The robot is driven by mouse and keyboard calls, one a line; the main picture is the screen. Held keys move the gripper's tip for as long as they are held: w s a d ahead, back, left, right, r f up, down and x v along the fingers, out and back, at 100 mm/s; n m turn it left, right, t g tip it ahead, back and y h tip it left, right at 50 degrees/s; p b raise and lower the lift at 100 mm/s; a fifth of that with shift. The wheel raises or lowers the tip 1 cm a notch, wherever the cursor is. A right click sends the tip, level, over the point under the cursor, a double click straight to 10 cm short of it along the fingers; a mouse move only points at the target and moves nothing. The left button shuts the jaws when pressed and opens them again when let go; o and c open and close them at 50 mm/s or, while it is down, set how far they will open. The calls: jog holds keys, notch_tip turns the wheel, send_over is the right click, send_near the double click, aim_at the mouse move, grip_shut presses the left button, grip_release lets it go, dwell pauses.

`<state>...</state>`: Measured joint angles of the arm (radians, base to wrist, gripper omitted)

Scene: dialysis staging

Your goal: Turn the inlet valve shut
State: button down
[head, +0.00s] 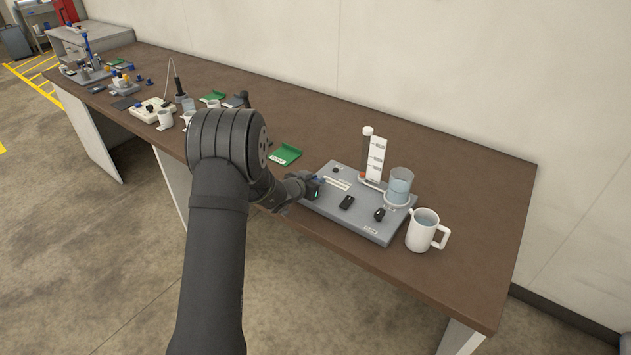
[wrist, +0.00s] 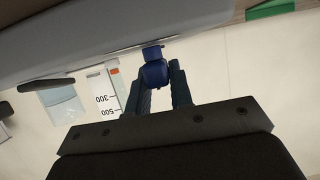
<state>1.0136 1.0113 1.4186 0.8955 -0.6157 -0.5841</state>
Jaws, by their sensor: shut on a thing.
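My gripper (head: 312,187) is at the left edge of a grey dialysis board (head: 372,227). In the wrist view my gripper (wrist: 160,82) has its two dark fingers closed around a blue knob-like part (wrist: 154,72), which looks like the inlet valve handle. In the head view the valve is mostly hidden by my gripper. A clear graduated column (head: 375,158) and a beaker of bluish liquid (head: 399,187) stand at the board's back right. The column's scale (wrist: 106,98) also shows in the wrist view.
Two small black parts (head: 346,202) sit on the board. A white jug with liquid (head: 425,231) stands close to its right. A green tray (head: 285,155) lies behind my arm. Several cups and devices crowd the far left bench. The right end of the bench (head: 487,212) is clear.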

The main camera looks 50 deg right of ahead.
jog(key=shift+s+n+t+y, duration=0.1)
jog(key=shift+n+t+y, duration=0.55)
jog(key=shift+n+t, duration=1.05)
jog(key=shift+n+t+y, duration=0.65)
jog(key=shift+n+t, duration=0.85)
jog(key=shift+t, duration=0.3)
jog(key=shift+n+t+y, duration=1.8)
jog(key=shift+n, duration=0.5)
jog(key=shift+n+y, duration=0.3)
jog(key=shift+y, duration=0.1)
jog(key=c, duration=1.3)
grip_release()
jog(key=v, duration=1.7)
jog(key=shift+s+a+f, duration=0.15)
jog(key=shift+s, duration=0.05)
